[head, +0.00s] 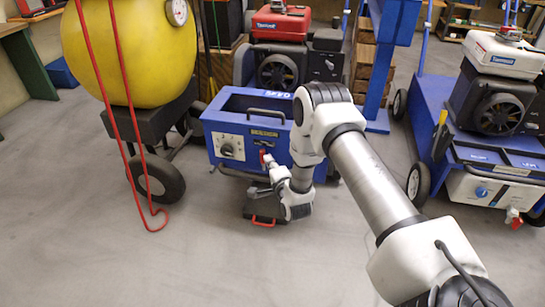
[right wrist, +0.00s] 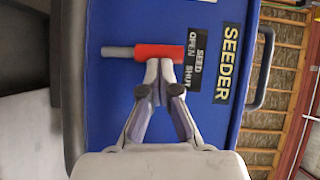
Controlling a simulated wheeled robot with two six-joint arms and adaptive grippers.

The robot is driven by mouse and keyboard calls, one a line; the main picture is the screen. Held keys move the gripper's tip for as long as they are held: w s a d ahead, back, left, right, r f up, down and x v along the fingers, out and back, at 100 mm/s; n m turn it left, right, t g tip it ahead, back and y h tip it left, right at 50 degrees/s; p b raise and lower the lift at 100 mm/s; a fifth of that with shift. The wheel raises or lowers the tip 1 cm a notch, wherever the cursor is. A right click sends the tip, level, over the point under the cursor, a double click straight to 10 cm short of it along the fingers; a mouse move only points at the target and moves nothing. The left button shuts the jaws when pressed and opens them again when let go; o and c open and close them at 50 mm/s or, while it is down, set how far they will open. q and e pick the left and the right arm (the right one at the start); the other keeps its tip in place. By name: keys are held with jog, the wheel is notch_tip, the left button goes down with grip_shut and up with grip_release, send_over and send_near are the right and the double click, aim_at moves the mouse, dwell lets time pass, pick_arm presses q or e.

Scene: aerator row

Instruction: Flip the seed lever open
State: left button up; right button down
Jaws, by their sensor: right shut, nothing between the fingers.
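The seed lever (right wrist: 158,52) has a red grip and a grey rod on the blue front panel of the seeder (right wrist: 110,110). In the right wrist view it lies sideways, its red end towards the "SEED OPEN SHUT" label (right wrist: 195,57). My right gripper (right wrist: 165,64) is shut and empty, its fingertips at the red grip's side facing the gripper; I cannot tell whether they touch. In the head view the red grip (head: 264,155) shows just left of my right wrist, which hides part of the panel. My left gripper is out of view.
The seeder box (head: 221,128) has a dial (head: 228,149) left of the lever. A yellow tank (head: 131,45) with hanging red hose (head: 118,120) stands at left. A blue machine (head: 440,100) on wheels stands at right.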

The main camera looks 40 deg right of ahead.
jog(key=shift+w+a+r+n+g+p, duration=0.35)
jog(key=shift+r+n+g+p, duration=0.25)
jog(key=shift+n+p, duration=0.15)
jog(key=shift+w+a+f+n+g+p, duration=0.1)
jog(key=shift+w+a+n+g+p, duration=0.15)
jog(key=shift+n+g+p, duration=0.15)
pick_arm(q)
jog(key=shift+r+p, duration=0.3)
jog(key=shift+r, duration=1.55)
pick_arm(e)
jog(key=shift+w+a+f, duration=0.15)
jog(key=shift+w, duration=0.1)
